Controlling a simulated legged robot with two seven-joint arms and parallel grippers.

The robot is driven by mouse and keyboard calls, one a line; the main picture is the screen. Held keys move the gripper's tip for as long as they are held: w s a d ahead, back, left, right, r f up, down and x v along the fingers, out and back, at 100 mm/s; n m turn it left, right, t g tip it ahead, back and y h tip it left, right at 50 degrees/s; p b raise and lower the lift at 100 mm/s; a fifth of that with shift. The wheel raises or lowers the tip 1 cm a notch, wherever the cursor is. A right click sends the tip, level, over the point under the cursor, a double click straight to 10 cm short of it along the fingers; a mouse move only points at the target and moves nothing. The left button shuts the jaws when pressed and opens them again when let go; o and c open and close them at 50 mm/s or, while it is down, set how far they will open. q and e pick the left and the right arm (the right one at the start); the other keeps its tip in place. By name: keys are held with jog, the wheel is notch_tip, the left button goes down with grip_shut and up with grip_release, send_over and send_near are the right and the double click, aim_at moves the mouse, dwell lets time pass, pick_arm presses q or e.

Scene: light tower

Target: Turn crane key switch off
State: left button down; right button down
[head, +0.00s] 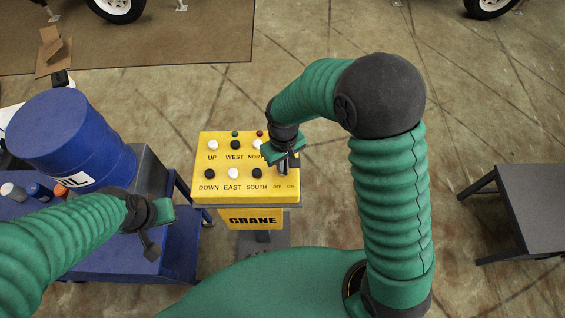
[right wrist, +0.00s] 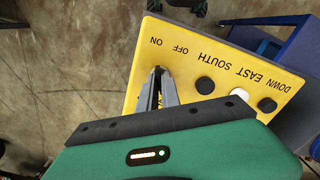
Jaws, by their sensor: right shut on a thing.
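The yellow crane control box (head: 256,221) stands in front of me on a post, with black and white buttons and the labels UP, DOWN, WEST, EAST, NORTH and SOUTH. OFF and ON are printed at its near right corner. My right gripper (head: 290,163) is over that corner, shut on the key switch. In the right wrist view the fingers (right wrist: 158,85) meet just beside the ON and OFF labels and hide most of the switch; its angle cannot be made out. My left gripper (head: 152,245) hangs left of the box, apart from it; its jaw opening is unclear.
A blue oil drum (head: 62,135) stands on a blue cart (head: 178,240) at the left, close to my left arm. A dark table (head: 519,200) stands at the right. The floor between the box and that table is clear. Wheels and a brown mat (head: 180,35) are at the back.

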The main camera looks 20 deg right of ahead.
jog(key=shift+r, duration=0.1)
jog(key=c, duration=1.7)
grip_release()
jog(key=shift+o, duration=0.7)
jog(key=shift+s, duration=0.1)
jog(key=shift+r, duration=0.15)
notch_tip(320, 180, up, 16)
jog(key=b, duration=0.1)
jog(key=shift+r+b, duration=0.25)
jog(key=shift+b, duration=0.15)
jog(key=s+d+f+m+t+b, duration=0.1)
jog(key=s+d+f+b, duration=0.1)
jog(key=f, duration=0.6)
jog(key=s+d+f+m+t+b, duration=0.1)
jog(key=s+d+f+m+b, duration=0.1)
jog(key=s+d+f, duration=0.3)
notch_tip(320, 180, down, 3)
jog(key=shift+s+f+t+b, duration=0.15)
jog(key=shift+s+t+b, duration=0.15)
jog(key=shift+s, duration=0.9)
